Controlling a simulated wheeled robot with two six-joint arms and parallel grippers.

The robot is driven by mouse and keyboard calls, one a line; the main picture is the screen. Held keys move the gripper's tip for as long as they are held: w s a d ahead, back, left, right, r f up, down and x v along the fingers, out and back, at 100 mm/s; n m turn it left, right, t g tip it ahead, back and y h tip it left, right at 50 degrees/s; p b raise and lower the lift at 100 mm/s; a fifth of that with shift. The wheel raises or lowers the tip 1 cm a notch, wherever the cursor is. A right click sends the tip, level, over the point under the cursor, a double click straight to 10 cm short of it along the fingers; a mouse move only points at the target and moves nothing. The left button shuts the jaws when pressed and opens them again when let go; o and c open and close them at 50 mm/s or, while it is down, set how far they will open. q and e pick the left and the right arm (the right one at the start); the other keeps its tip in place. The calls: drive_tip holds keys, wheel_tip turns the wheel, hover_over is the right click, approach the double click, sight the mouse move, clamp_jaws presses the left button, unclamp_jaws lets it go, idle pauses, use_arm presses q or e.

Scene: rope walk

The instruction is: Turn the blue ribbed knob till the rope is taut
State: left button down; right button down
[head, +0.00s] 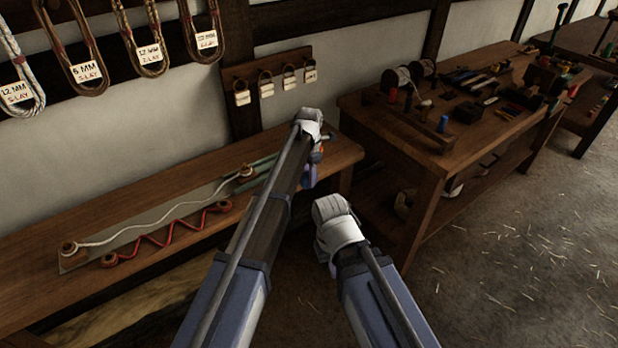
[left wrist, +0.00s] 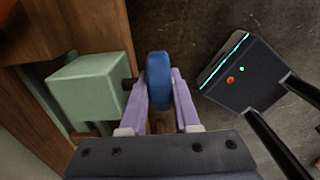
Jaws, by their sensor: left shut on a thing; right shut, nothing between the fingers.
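The blue ribbed knob (left wrist: 159,82) sits on a short dark shaft at the side of a pale green block (left wrist: 88,86) in the left wrist view. My left gripper (head: 309,174) is shut on it, one purple finger on each side. In the head view the knob is mostly hidden by my left arm. The white rope (head: 160,220) runs along a grey-green board (head: 125,240) in loose waves, so it is slack. It goes from a round wooden post (head: 69,248) to a fitting near the green parts. My right gripper (head: 338,226) is low, right of the bench, shut and empty; its fingertips are hidden.
A red zigzag cord (head: 170,234) lies in front of the board on the wooden bench (head: 40,285). A second table (head: 425,165) with spools and tools stands to the right. Rope loops and tags hang on the wall. The floor at the lower right is open.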

use_arm(q)
drive_tip(key=shift+w+d+f+g+y+b, duration=0.15)
drive_tip(key=shift+w+d+g+y+b, duration=0.25)
drive_tip(key=shift+y, duration=0.3)
drive_tip(key=shift+a+f+g+y, duration=0.1)
drive_tip(key=shift+g+y, duration=0.3)
drive_tip(key=shift+y, duration=0.1)
drive_tip(key=shift+s+g+y+b, duration=0.1)
drive_tip(key=shift+g+y+b, duration=0.55)
drive_tip(key=shift+b, duration=0.25)
drive_tip(key=shift+s+a+y, duration=0.1)
drive_tip(key=shift+s+y, duration=0.05)
drive_tip(key=shift+y, duration=0.2)
drive_tip(key=shift+r, duration=0.2)
drive_tip(key=c, duration=0.6)
unclamp_jaws()
drive_tip(key=shift+c, duration=0.2)
